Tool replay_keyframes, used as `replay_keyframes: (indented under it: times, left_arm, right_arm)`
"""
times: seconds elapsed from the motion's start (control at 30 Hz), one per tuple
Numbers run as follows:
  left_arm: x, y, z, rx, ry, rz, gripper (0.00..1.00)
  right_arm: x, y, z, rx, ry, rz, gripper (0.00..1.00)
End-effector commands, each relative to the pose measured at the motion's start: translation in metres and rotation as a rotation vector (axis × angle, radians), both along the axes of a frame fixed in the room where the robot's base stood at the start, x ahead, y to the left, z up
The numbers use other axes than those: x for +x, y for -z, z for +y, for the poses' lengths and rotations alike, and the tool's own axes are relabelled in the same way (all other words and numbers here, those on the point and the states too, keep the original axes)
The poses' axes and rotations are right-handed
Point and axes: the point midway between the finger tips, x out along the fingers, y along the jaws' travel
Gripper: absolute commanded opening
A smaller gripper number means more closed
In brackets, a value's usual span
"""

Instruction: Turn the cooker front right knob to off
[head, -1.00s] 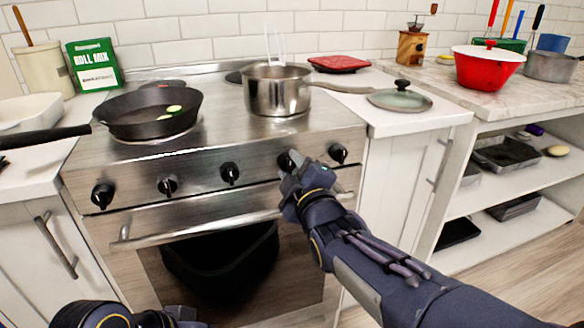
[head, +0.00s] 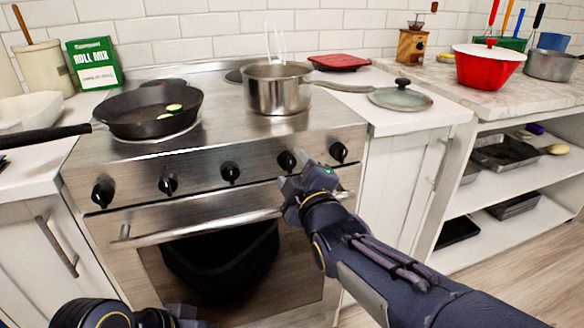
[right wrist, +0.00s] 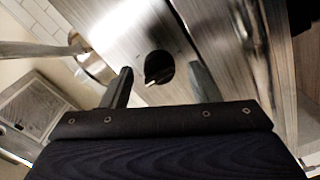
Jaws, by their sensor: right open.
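The cooker (head: 200,165) has a row of several black knobs on its steel front panel. The rightmost knob (head: 338,152) is in clear view. The knob second from right (head: 286,161) shows just above my right gripper (head: 290,182). That gripper is open and empty, in front of the panel. In the right wrist view one black knob (right wrist: 158,68) with a pale mark lies ahead, between the two spread fingers (right wrist: 160,85); they look apart from it. Part of my left gripper (head: 178,318) shows at the bottom left; its fingers are cut off.
A pan (head: 150,110) with green slices sits on the left of the hob. A steel pot (head: 277,92) stands at the back right, its handle (head: 343,87) pointing right. The oven handle (head: 200,229) runs below the knobs. A lid (head: 400,97) lies on the right counter.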

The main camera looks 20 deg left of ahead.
Motion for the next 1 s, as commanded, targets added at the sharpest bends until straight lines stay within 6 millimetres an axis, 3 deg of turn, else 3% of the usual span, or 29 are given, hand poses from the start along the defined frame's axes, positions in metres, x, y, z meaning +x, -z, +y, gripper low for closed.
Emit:
replay_keyframes:
  times: [0.2,0.43,0.83,0.93,1.0]
  left_arm:
    - [0.0,-0.01,0.0,0.0,0.0,0.0,1.0]
    - [0.0,-0.016,0.0,0.0,0.0,0.0,1.0]
    - [0.0,-0.016,0.0,0.0,0.0,0.0,1.0]
    - [0.0,-0.016,0.0,0.0,0.0,0.0,1.0]
    - [0.0,-0.016,0.0,0.0,0.0,0.0,1.0]
  right_arm:
    - [-0.033,-0.003,-0.021,0.002,-0.004,0.002,0.55]
    - [-0.054,-0.001,-0.036,0.0,-0.002,0.002,0.55]
    - [-0.055,0.002,-0.041,0.006,0.003,0.014,0.55]
    - [-0.048,0.013,-0.06,0.044,0.027,0.107,0.55]
    - [-0.041,0.028,-0.086,0.104,0.059,0.236,0.55]
